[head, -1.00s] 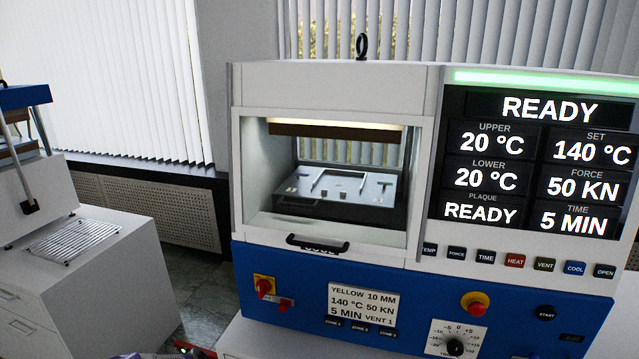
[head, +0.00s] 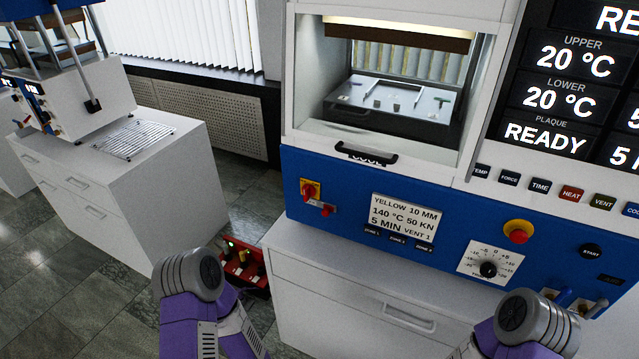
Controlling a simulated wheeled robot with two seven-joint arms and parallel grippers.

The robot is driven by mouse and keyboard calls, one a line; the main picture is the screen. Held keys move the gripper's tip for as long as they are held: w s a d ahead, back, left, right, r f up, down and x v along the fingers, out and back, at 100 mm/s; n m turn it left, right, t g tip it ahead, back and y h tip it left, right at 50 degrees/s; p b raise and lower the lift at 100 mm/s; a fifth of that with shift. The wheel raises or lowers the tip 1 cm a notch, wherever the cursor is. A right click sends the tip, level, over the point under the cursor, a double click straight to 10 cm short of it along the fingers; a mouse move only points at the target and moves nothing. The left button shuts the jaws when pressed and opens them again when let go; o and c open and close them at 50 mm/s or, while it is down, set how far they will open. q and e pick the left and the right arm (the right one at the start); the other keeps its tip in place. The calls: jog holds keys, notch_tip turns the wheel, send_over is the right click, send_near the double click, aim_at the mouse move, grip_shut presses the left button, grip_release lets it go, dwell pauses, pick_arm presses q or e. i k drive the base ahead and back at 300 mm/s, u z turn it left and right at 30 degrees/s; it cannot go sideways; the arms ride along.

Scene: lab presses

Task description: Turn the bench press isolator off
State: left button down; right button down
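The press in front has a red rotary isolator knob (head: 310,190) on a yellow plate, at the left of its blue front panel. A small red lever (head: 326,209) sits just below and right of it. The knob's exact setting is too small to read. A second press (head: 85,98) stands on a cabinet at the left, with a tiny red control (head: 23,122) on its side. Two purple arm parts of mine with grey ribbed ends show at the bottom, below the front press's panel. Neither gripper's fingers show, and nothing of mine touches the isolator.
A red emergency button (head: 518,231) and a dial (head: 488,269) sit further right on the panel. A red container (head: 250,272) with small items stands on the floor beside the white cabinet (head: 330,290). Open tiled floor (head: 70,265) lies left, between the cabinets.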

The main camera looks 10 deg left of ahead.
aim_at(309, 190)
jog(key=z, duration=2.5)
jog(key=k, duration=1.35)
jog(key=u, duration=1.95)
jog(key=i, duration=0.5)
jog(key=u, duration=0.05)
